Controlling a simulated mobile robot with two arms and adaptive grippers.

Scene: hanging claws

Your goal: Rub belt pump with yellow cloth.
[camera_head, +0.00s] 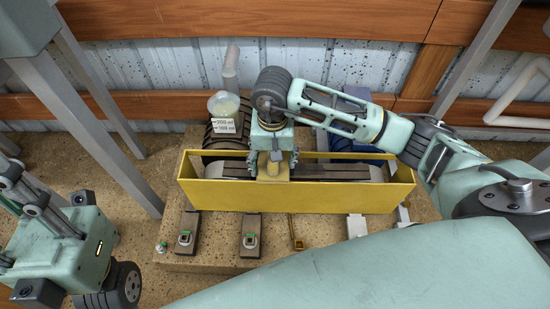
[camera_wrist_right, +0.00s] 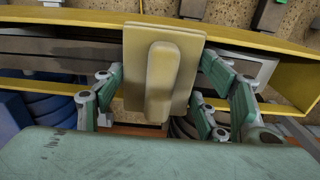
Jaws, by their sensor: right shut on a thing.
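The belt pump has a long yellow frame (camera_head: 300,196) with a dark belt (camera_head: 335,171) running inside it; its frame crosses the top of the right wrist view (camera_wrist_right: 60,15). My right gripper (camera_head: 272,168) points down over the belt, left of the frame's middle. It is shut on a yellow pad with a raised grip, the yellow cloth (camera_head: 272,178); this fills the middle of the right wrist view (camera_wrist_right: 188,70). The pad is at the belt; I cannot tell whether it touches. My left gripper (camera_head: 40,205) is at the left edge, away from the pump, its fingers partly cut off.
A flask with a volume label (camera_head: 223,105) stands behind the pump on the left. Dark tools (camera_head: 186,232) and (camera_head: 250,235), a small yellow tool (camera_head: 296,232) and a light one (camera_head: 356,226) lie along the board's front. Grey metal posts (camera_head: 100,110) stand at left.

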